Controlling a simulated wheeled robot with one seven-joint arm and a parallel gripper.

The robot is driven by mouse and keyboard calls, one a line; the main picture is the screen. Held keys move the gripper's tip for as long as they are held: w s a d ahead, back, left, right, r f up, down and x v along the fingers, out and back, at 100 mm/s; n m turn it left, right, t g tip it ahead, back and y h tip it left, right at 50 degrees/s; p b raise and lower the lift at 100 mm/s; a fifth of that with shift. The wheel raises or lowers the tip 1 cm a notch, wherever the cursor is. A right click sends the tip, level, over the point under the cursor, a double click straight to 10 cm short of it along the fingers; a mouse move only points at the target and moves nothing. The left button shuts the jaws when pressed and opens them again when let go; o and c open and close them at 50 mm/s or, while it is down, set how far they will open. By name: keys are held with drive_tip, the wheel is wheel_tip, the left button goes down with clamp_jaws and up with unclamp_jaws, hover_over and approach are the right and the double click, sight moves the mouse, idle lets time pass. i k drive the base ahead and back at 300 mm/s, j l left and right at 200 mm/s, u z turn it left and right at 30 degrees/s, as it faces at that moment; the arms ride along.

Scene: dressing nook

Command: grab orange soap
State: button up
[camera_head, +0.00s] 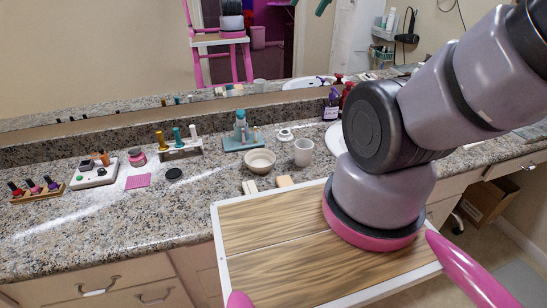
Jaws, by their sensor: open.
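A small peach-orange block (284,181) lies on the granite counter, just behind the far edge of the wooden board. It looks like the orange soap, though it is small in this view. A paler cream block (249,187) lies just to its left, apart from it. My gripper is not in view. My arm rises at the right and leaves the picture at the upper right, so where its end is relative to the soap cannot be seen.
A teal dispenser tray (243,141) is farther back, below the mirror. A black disc (174,174) and nail-polish rack (37,190) are left. The front-left counter is clear.

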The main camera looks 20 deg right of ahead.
sight(286, 180)
drive_tip(key=k+l, duration=0.2)
drive_tip(key=l+u, duration=0.2)
drive_tip(key=u, duration=0.2)
drive_tip(key=l+u, duration=0.15)
drive_tip(key=u, duration=0.25)
drive_tip(key=k+l+u, duration=0.1)
drive_tip(key=u, duration=0.3)
drive_tip(key=k+l, duration=0.2)
drive_tip(key=l, duration=0.15)
drive_tip(key=k+l, duration=0.15)
drive_tip(key=l, duration=0.2)
drive_tip(key=k+l, duration=0.2)
drive_tip(key=l, duration=0.2)
drive_tip(key=k+l, duration=0.15)
drive_tip(key=l, duration=0.2)
